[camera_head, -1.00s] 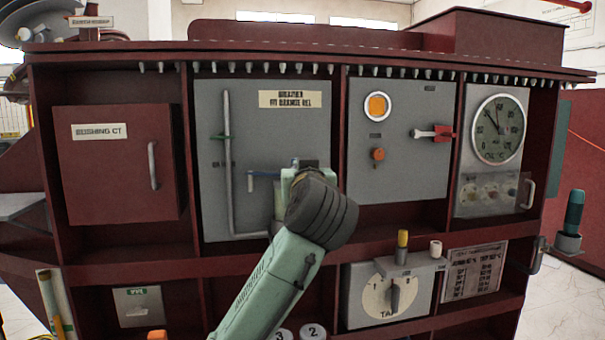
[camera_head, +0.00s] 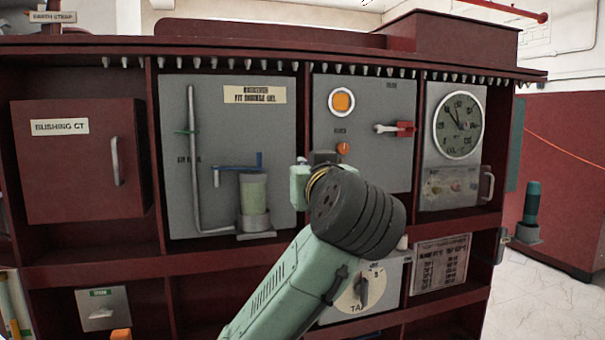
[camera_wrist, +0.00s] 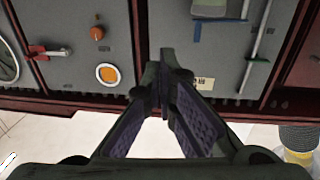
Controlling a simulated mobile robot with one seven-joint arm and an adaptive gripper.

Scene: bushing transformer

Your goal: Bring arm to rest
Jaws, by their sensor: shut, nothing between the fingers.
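My green arm (camera_head: 300,265) reaches up from the bottom of the head view to a black ribbed joint in front of the cabinet. My gripper (camera_wrist: 162,82) shows in the wrist view with its dark fingers brought together at the tips and nothing between them. In the head view the fingers cannot be made out behind the joint. The red cabinet (camera_head: 215,272) stands ahead. Its breather panel (camera_head: 226,130) has a pale green cylinder (camera_head: 254,196) and a blue lever (camera_head: 240,164) left of my wrist. In the wrist view the cabinet appears upside down beyond the fingers.
The bushing CT door (camera_head: 78,180) is closed at left. A panel with an orange lamp (camera_head: 341,102) and red-handled switch (camera_head: 402,128) sits behind the wrist, with a gauge (camera_head: 458,125) to its right. My arm partly covers the tap dial (camera_head: 350,302). Floor (camera_head: 545,285) is clear at right.

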